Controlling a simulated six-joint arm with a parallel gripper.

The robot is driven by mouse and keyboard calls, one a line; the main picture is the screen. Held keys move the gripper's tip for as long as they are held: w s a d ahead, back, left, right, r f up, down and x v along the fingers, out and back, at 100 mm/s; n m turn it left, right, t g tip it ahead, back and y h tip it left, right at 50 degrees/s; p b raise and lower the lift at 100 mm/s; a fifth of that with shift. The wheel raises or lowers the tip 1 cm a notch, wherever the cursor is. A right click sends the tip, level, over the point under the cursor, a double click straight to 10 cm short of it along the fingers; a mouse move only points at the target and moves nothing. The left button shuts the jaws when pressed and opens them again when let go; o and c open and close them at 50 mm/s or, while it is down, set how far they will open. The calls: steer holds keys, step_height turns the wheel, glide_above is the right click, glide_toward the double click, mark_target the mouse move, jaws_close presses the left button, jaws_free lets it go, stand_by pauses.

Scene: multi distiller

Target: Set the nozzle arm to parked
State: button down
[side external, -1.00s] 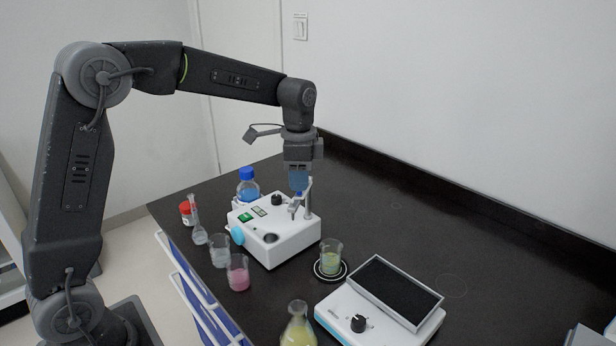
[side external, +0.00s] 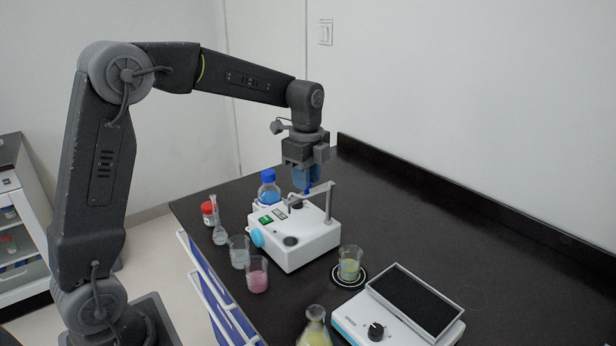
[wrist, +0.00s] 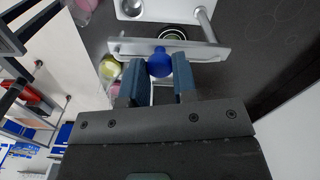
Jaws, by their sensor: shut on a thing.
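The nozzle arm (side external: 318,190) is a grey bar on a post at the right end of the white distiller (side external: 308,252). In the side view it reaches left from the post over the distiller's back part. In the wrist view the bar (wrist: 205,52) runs across the top, with the post (wrist: 206,24) at its right. A blue knob (wrist: 159,63) stands on the bar between my two blue fingers. My gripper (side external: 307,187) points down from above and is shut on this knob, which also shows in the wrist view between the fingertips (wrist: 158,72).
A blue-capped bottle (side external: 269,188), a red-capped jar (side external: 208,214) and a slim flask (side external: 219,236) stand left of the distiller. A clear beaker (side external: 239,257) and pink beaker (side external: 257,279) stand in front. A green-yellow beaker (side external: 350,266) and a hotplate (side external: 398,318) are at right.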

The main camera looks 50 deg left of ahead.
steer(key=shift+r, duration=0.1)
steer(key=c, duration=0.9)
jaws_free()
step_height(320, 180, up, 14)
stand_by(0.3)
